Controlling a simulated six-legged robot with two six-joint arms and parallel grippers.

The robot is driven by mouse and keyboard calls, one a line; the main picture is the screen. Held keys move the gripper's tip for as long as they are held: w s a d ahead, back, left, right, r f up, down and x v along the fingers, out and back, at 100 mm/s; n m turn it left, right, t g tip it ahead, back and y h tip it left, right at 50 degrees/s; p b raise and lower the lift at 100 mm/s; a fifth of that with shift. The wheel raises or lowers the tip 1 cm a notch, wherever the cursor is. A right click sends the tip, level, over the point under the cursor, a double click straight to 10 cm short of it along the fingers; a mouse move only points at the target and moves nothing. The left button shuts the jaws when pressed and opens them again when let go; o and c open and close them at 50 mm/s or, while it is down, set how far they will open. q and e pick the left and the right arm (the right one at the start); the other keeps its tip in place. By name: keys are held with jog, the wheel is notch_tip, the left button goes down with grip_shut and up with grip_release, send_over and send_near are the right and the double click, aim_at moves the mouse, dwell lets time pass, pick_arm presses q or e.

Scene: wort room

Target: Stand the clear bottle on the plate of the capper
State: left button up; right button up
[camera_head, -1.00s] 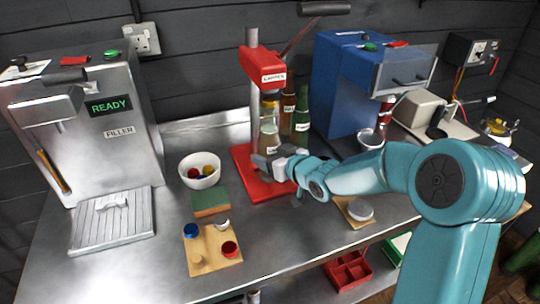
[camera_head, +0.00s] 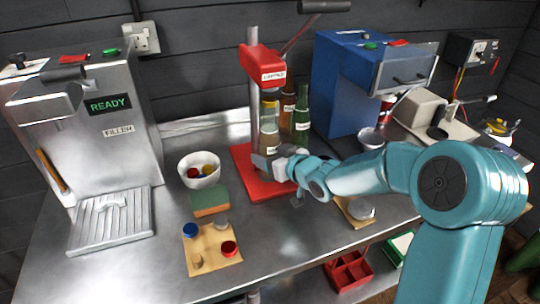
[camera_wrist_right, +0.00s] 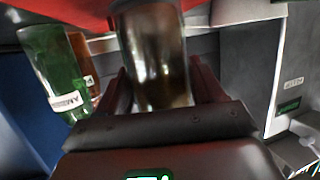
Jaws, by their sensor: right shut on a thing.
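The clear bottle (camera_head: 268,137) stands upright in front of the capper's column, below the red capper head (camera_head: 264,62). My right gripper (camera_head: 271,164) is shut on its lower body. In the right wrist view the clear bottle (camera_wrist_right: 155,60) fills the space between the two dark fingers (camera_wrist_right: 158,92). The red plate of the capper (camera_head: 262,188) lies under the bottle and gripper. The gripper hides the bottle's foot, so I cannot tell whether it touches the plate. My left gripper is not in view.
A green bottle (camera_head: 301,118) and a brown bottle (camera_head: 287,112) stand just behind on the right. The blue machine (camera_head: 340,85) is right of them. A white bowl (camera_head: 199,181), a sponge (camera_head: 210,209) and a wooden board with caps (camera_head: 205,261) lie left of the plate.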

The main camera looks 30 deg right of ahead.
jog(key=o, duration=1.1)
jog(key=shift+r, duration=0.1)
jog(key=shift+s, duration=0.5)
jog(key=p+v, duration=0.1)
jog(key=v, duration=1.4)
jog(key=shift+r, duration=0.15)
jog(key=shift+s, duration=0.15)
